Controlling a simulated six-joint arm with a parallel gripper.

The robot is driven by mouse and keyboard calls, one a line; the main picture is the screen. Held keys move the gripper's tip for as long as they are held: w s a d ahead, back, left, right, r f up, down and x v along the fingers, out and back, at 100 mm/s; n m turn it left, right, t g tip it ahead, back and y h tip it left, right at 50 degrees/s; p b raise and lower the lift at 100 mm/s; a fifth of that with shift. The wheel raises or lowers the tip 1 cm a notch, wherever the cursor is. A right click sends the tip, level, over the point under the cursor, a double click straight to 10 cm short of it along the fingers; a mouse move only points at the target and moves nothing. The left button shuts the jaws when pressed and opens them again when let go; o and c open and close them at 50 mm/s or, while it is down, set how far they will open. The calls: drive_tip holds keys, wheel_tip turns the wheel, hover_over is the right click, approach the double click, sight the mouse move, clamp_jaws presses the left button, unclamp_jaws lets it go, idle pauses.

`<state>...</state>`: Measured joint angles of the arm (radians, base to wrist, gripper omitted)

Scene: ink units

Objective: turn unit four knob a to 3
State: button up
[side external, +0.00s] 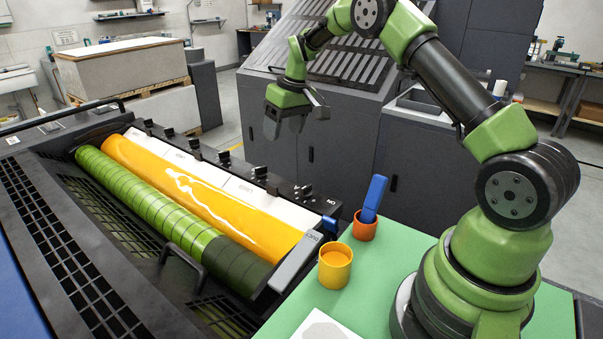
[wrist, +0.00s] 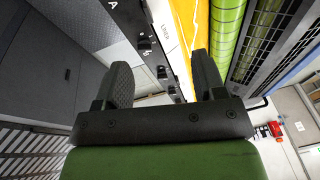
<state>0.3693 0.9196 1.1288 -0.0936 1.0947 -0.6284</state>
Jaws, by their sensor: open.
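My gripper (side external: 294,121) hangs from the arm above and behind the ink unit in the side view, well clear of the knobs. It is open and empty, with both fingers (wrist: 163,72) showing apart in the wrist view. Black knobs (side external: 223,158) stand in a row along the dark rail behind the white panels. In the wrist view, one black knob (wrist: 145,43) with small letters beside it lies beyond the fingers, and another knob (wrist: 162,72) shows between them. I cannot tell which knob is unit four knob a, nor read any setting.
The yellow ink roller (side external: 210,195) and green roller (side external: 160,208) lie in front of the knob rail. A green table (side external: 395,245) holds an orange cup (side external: 335,265) and a small pot (side external: 365,226) with a blue tool (side external: 374,198). A dark grey cabinet (side external: 335,150) stands behind the gripper.

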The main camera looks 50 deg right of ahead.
sight(306, 186)
drive_tip(key=d+f, duration=0.2)
drive_tip(key=f, duration=0.3)
drive_tip(key=s+d+f+g, duration=0.1)
drive_tip(key=f, duration=0.5)
drive_tip(key=d+f+g+h, duration=0.1)
drive_tip(key=d+f, duration=0.1)
drive_tip(key=f, duration=0.4)
drive_tip(key=shift+s+d+f, duration=0.15)
drive_tip(key=shift+s+d, duration=0.2)
drive_tip(key=shift+s, duration=0.05)
drive_tip(key=c, duration=0.9)
